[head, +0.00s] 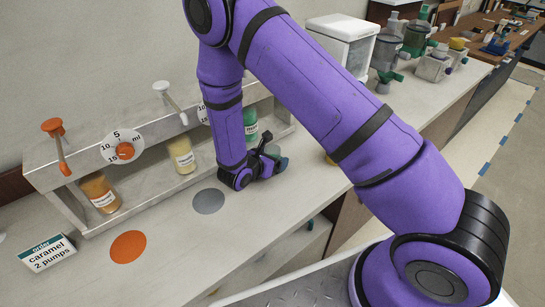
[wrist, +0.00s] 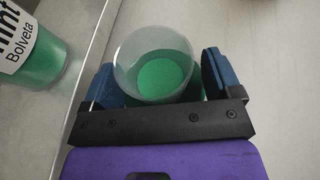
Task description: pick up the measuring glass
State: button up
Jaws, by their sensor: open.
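The measuring glass (wrist: 150,50) is a clear round cup, seen from above in the wrist view. A green round patch shows through its bottom; I cannot tell if it is liquid or a spot on the counter. My gripper (wrist: 163,82) is open, with one blue finger on each side of the glass. The glass sits between the fingers, and I cannot tell whether either touches it. In the head view my gripper (head: 271,155) is low over the counter at the right end of the pump rack, and the glass is mostly hidden there.
The pump rack (head: 150,150) holds orange, cream and green mint bottles (wrist: 32,50) close to my gripper. An orange spot (head: 128,246) and a grey spot (head: 208,201) mark the counter. An order card (head: 48,252) reads "caramel 2 pumps". A white-lidded container (head: 343,40) stands behind.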

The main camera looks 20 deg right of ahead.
jog(key=c, duration=1)
jog(key=shift+c, duration=0.2)
